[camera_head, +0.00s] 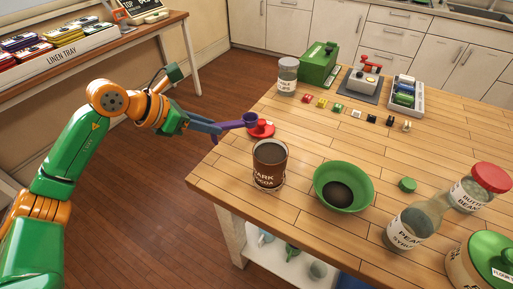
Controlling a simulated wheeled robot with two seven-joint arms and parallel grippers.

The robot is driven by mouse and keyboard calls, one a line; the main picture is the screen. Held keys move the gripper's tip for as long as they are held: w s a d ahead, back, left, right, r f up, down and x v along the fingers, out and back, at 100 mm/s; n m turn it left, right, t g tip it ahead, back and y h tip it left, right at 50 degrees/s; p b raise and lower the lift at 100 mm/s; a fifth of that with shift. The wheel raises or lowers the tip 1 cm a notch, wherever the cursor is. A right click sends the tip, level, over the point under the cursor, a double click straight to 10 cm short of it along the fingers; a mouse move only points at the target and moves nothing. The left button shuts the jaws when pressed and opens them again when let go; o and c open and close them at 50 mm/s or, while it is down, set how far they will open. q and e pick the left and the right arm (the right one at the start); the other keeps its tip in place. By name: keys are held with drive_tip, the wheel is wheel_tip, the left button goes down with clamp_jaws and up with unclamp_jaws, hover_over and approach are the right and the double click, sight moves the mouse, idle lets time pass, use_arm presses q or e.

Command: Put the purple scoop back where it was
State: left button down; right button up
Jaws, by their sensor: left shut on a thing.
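My left gripper (207,130) is shut on the purple scoop (233,123), above the table's left edge. The scoop's cup (250,118) is on the right end of its handle, just over or behind a red lid (262,130); I cannot tell whether they touch. The open dark cocoa jar (268,170) stands upright in front of the lid, with dark powder inside. A green bowl (330,178) to its right holds a mound of dark powder. My right gripper is not in view.
A linen tray (85,45) is on the left bench.

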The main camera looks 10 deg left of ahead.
use_arm(q)
drive_tip(key=f, duration=0.1)
drive_tip(key=w+d+f, duration=0.1)
drive_tip(key=f, duration=0.1)
drive_tip(key=shift+w+p, duration=0.2)
drive_tip(key=shift+p, duration=0.15)
drive_tip(key=f, duration=0.2)
drive_tip(key=s+a+f+p, duration=0.1)
drive_tip(key=f, duration=0.3)
drive_tip(key=shift+s+a+f, duration=0.1)
drive_tip(key=shift+s+a, duration=0.15)
drive_tip(key=shift+w+d+f, duration=0.1)
drive_tip(key=shift+w+f, duration=0.05)
drive_tip(key=shift+f, duration=0.15)
drive_tip(key=shift+w+d+f, duration=0.1)
drive_tip(key=shift+w+d, duration=0.05)
drive_tip(key=shift+f, duration=0.1)
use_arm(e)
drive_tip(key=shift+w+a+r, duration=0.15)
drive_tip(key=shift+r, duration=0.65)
use_arm(q)
drive_tip(key=c, duration=1.1)
unclamp_jaws()
drive_tip(key=shift+c, duration=0.2)
drive_tip(key=o, duration=0.4)
drive_tip(key=shift+o, duration=0.2)
